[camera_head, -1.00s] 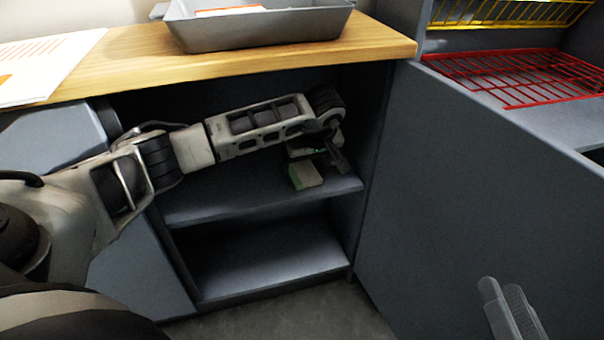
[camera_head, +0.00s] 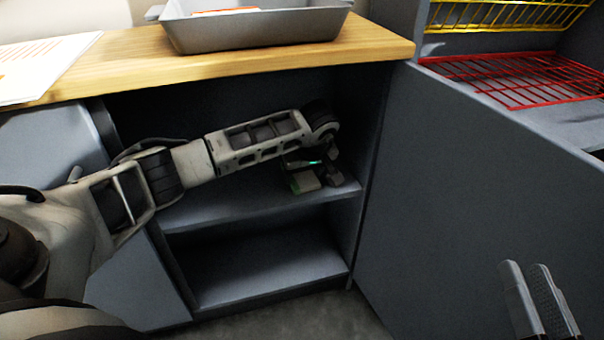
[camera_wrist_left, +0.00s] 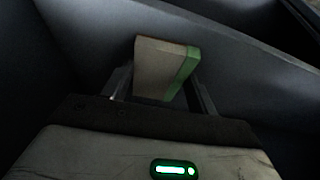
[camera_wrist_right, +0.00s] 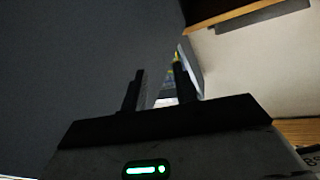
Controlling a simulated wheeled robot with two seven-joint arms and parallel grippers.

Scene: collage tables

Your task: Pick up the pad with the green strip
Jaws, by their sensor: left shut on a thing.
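The pad (camera_wrist_left: 160,66) is a beige block with a green strip (camera_wrist_left: 187,72) along its right side in the left wrist view. It is between the fingers of my left gripper (camera_wrist_left: 162,90), which is shut on it. In the head view the pad (camera_head: 305,182) shows at the right end of the cabinet's upper shelf, partly hidden by my left gripper (camera_head: 322,180). I cannot tell whether it touches the shelf. My right gripper (camera_head: 538,298) is at the lower right, in front of the grey door. Its fingers (camera_wrist_right: 168,88) are apart with nothing held between them.
The open grey cabinet has an upper shelf (camera_head: 235,203) and a lower one (camera_head: 265,268). A grey tray (camera_head: 255,30) stands on the wooden top (camera_head: 220,62). The grey door panel (camera_head: 460,190) stands to the right. Red (camera_head: 510,85) and yellow (camera_head: 505,14) wire racks are behind it.

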